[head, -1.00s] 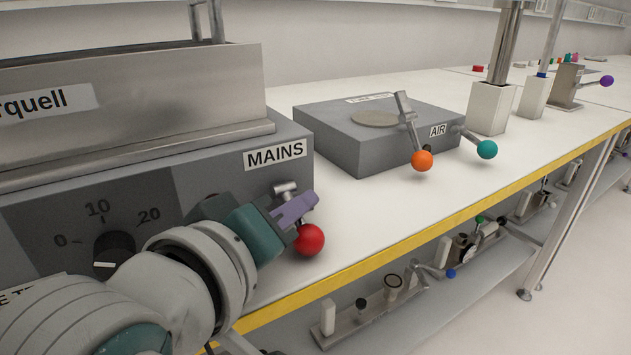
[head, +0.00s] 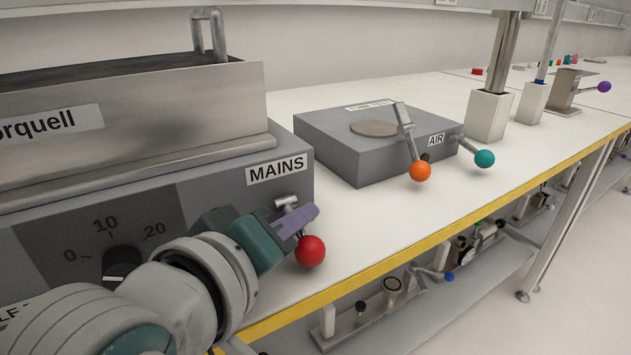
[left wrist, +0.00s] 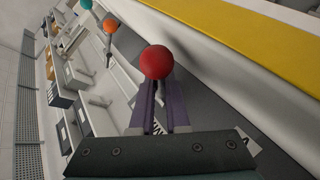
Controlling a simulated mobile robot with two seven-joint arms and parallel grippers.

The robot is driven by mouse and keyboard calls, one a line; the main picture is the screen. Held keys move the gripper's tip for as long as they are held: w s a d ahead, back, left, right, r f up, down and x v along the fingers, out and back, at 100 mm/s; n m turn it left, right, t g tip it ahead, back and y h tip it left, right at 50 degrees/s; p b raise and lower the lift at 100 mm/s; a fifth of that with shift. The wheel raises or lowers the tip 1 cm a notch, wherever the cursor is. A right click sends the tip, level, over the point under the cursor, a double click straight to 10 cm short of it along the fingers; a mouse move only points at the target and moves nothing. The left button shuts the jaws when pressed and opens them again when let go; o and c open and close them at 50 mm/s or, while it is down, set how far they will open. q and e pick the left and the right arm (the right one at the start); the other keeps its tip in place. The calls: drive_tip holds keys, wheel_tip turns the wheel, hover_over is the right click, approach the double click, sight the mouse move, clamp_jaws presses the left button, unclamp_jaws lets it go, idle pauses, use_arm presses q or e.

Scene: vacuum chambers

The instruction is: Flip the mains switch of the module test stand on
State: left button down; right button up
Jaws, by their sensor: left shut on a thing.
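The mains switch is a lever with a red ball end (head: 310,251) on the front of the grey module test stand (head: 60,225), under the MAINS label (head: 277,169). Its metal pivot (head: 287,203) shows just above my gripper. The ball hangs low, below the pivot. My left gripper (head: 297,221) has its purple fingers shut on the lever between pivot and ball. In the left wrist view, the red ball (left wrist: 157,62) sits just beyond the tips of the two purple fingers (left wrist: 161,92). The lever shaft is mostly hidden by the fingers. My right gripper is not in view.
A dial (head: 122,262) marked 0, 10, 20 is on the same front panel. A grey box (head: 375,150) labelled AIR stands to the right, with orange-ball (head: 420,171) and teal-ball (head: 485,158) levers. White bench top (head: 345,235) is clear between, with a yellow front edge (head: 400,268).

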use_arm(q)
drive_tip(key=n+g+p, duration=0.1)
drive_tip(key=p, duration=0.3)
drive_tip(key=r+n+g+h+p, duration=0.1)
drive_tip(key=p, duration=0.2)
drive_tip(key=shift+s+r+g+p, duration=0.1)
drive_tip(key=shift+r+g+p, duration=0.2)
drive_tip(key=shift+p, duration=0.05)
drive_tip(key=shift+n+g+p, duration=0.6)
drive_tip(key=shift+n+p, duration=0.1)
drive_tip(key=shift+p, duration=0.25)
drive_tip(key=shift+f+h, duration=0.1)
drive_tip(key=shift+h, duration=0.2)
